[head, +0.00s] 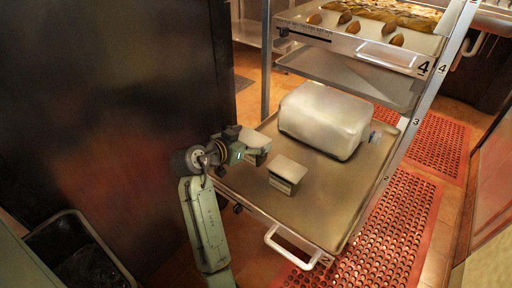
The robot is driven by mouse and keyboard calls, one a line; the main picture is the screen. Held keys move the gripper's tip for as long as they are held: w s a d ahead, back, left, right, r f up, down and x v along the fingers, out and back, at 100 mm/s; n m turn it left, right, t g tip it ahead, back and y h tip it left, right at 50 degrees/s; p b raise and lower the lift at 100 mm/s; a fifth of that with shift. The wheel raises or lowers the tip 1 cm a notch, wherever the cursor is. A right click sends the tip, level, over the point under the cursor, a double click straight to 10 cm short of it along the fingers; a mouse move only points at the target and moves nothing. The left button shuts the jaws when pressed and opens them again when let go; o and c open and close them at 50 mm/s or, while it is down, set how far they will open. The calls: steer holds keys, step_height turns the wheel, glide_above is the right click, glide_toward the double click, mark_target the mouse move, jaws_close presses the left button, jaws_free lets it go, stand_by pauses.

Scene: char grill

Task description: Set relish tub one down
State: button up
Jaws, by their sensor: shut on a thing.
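My gripper (246,153) is shut on a small pale-lidded tub, which I take as relish tub one (256,138). The tub is over the left part of the tray (333,219) on the lower shelf. I cannot tell whether its base touches the tray. The fingers and the lower part of the tub are small and partly hidden. A second similar tub (287,171), with a pale lid and a label on its front, stands on the tray just right of and nearer than the held one.
A large wrapped pale block (324,120) sits behind the tubs on the tray. A rack post (405,145) rises at the right. A higher tray (350,42) holds food. The tray's front right is bare. A dark panel (110,120) stands left.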

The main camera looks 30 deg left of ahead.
steer(key=shift+f, duration=1.75)
steer(key=shift+f, duration=0.1)
steer(key=shift+f, duration=0.15)
steer(key=o, duration=1.2)
